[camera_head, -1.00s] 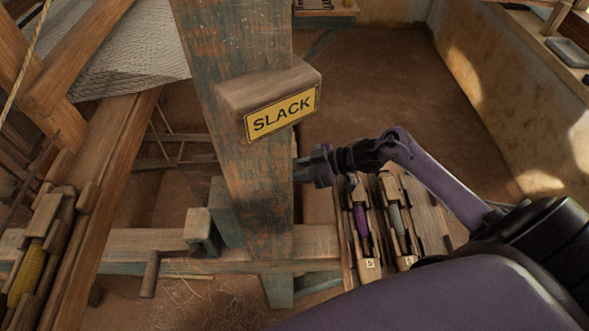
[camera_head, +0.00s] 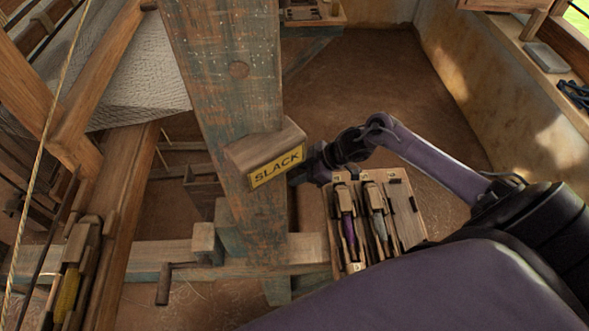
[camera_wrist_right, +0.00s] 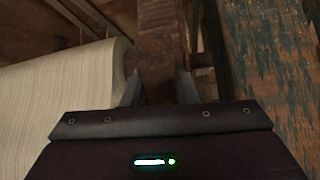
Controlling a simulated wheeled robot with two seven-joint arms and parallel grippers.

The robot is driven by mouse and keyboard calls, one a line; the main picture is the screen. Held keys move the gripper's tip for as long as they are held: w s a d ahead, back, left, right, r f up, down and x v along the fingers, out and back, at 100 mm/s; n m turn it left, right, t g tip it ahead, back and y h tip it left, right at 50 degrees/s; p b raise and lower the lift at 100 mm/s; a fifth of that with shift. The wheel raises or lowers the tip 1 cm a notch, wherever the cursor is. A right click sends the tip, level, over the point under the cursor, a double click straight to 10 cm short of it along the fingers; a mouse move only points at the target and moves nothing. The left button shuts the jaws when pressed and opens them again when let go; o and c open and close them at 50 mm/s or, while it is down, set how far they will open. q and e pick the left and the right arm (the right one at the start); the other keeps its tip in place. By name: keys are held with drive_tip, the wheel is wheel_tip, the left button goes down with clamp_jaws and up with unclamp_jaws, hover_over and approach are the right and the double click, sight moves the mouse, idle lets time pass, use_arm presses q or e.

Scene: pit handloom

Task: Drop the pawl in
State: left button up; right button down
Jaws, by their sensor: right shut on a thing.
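My right gripper (camera_wrist_right: 160,90) is shut on a brown wooden piece (camera_wrist_right: 161,50) in the right wrist view. The piece runs up and away between the two fingers; its far end is unclear, and I cannot tell for certain that it is the pawl. In the head view my right arm comes in from the right, and the fingers and held piece are hidden behind the loom post (camera_head: 228,85) and its wooden block with the yellow SLACK sign (camera_head: 277,168). The weathered post also shows close at the right of the wrist view (camera_wrist_right: 275,70). My left gripper is not in view.
A roll of pale cloth (camera_wrist_right: 60,95) lies left of the gripper in the wrist view. A wooden tray (camera_head: 407,222) with shuttles stands below my right arm. A crossbeam (camera_head: 300,250) runs past the post's foot. The floor behind is clear.

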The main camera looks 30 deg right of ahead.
drive_tip(key=shift+d+r, duration=0.1)
drive_tip(key=shift+r, duration=0.2)
drive_tip(key=c, duration=1.2)
unclamp_jaws()
drive_tip(key=shift+o, duration=0.2)
drive_tip(key=shift+s+d+r, duration=0.15)
drive_tip(key=shift+d+r, duration=0.1)
drive_tip(key=shift+d, duration=0.05)
drive_tip(key=b+v, duration=0.1)
drive_tip(key=v, duration=0.5)
drive_tip(key=shift+s+r, duration=0.1)
drive_tip(key=shift+r, duration=0.1)
drive_tip(key=shift+d+r, duration=0.1)
drive_tip(key=shift+r, duration=0.25)
